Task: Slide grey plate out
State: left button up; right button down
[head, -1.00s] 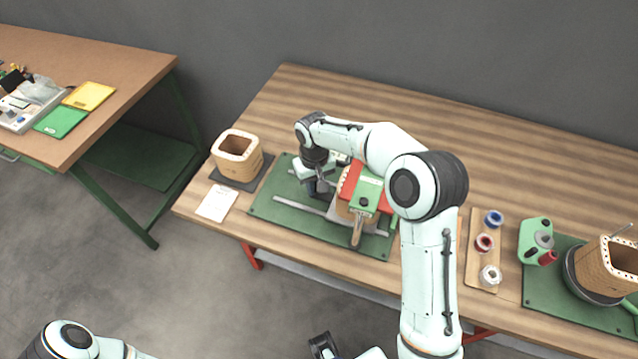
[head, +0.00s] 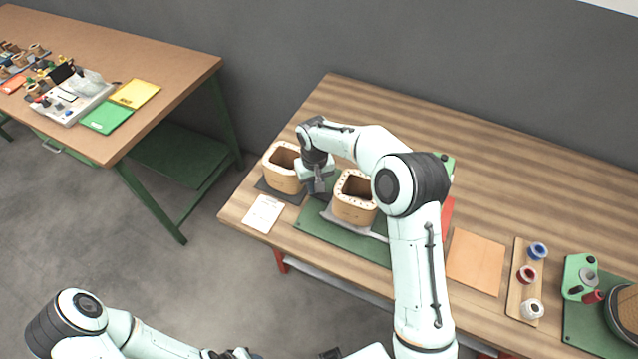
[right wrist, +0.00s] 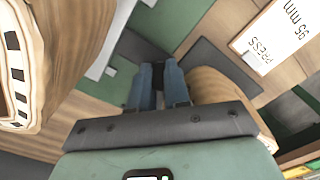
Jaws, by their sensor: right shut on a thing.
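The light grey plate (head: 325,213) shows as a strip under a hollow wooden coil former (head: 355,197) with holes in its rim. The plate lies on the green base (head: 335,238), left of the red part of the press (head: 447,215), which my right arm mostly hides. The plate's edge also shows in the right wrist view (right wrist: 103,62). My right gripper (head: 319,188) is at the plate's left end. In the wrist view its fingers (right wrist: 158,88) are shut on a dark piece, seemingly the plate's handle. My left gripper (head: 330,354) is cut off at the bottom edge.
Another wooden former (head: 283,168) stands on a dark mat (head: 270,190) close to my right gripper, with a white card (head: 263,213) in front. On the right are an orange-brown sheet (head: 476,262) and a board of spools (head: 520,290). The back of the table is clear.

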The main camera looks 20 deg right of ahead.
jog(key=c, duration=1.1)
grip_release()
pick_arm(q)
jog(key=shift+w+r+p, duration=0.6)
jog(key=shift+w+r, duration=0.15)
jog(key=shift+r, duration=0.1)
pick_arm(e)
notch_tip(320, 180, up, 14)
jog(key=shift+f, duration=0.25)
